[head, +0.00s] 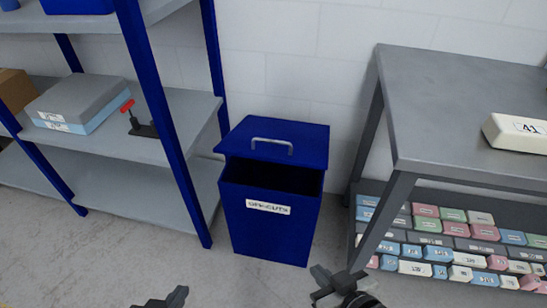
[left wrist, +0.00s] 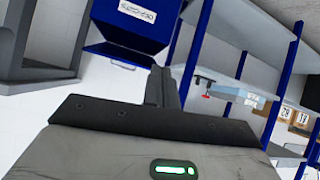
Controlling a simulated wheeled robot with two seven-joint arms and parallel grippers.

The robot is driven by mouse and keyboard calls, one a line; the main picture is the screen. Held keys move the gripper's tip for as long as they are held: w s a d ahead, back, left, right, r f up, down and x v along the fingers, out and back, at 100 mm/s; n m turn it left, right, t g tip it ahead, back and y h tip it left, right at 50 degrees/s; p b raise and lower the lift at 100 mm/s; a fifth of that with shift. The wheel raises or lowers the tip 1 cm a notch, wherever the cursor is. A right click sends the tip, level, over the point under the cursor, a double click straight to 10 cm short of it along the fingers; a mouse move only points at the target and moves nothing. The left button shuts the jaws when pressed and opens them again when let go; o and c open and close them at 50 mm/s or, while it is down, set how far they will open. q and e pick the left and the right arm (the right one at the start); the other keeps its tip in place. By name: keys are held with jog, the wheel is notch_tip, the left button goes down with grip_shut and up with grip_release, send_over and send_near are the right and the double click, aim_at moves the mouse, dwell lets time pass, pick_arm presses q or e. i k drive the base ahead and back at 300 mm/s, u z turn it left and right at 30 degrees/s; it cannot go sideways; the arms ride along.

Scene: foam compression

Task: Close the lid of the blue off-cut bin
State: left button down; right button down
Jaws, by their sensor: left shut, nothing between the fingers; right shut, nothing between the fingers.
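The blue off-cut bin (head: 268,228) stands on the floor with an "OFF-CUTS" label on its front. Its blue lid (head: 300,137), with a grey bar handle (head: 272,146), is raised, and the dark opening shows below its front edge. My left gripper (head: 175,297) is shut and empty at the bottom edge of the head view, in front and left of the bin. My right gripper (head: 322,279) is shut and empty, in front and right of the bin. Both are apart from it. In the left wrist view the shut fingers (left wrist: 163,85) show below the upside-down bin (left wrist: 133,32).
A blue-framed shelf rack (head: 175,140) stands left of the bin, holding a grey and blue foam block (head: 80,100) and a red-handled clamp (head: 138,120). A grey table (head: 440,100) stands right, with several coloured blocks on its lower shelf. Floor in front is clear.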

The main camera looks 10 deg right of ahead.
aim_at(304, 145)
jog(key=u, duration=0.1)
jog(key=k, duration=0.7)
jog(key=z, duration=1.1)
jog(key=i, duration=1.5)
jog(key=u, duration=0.55)
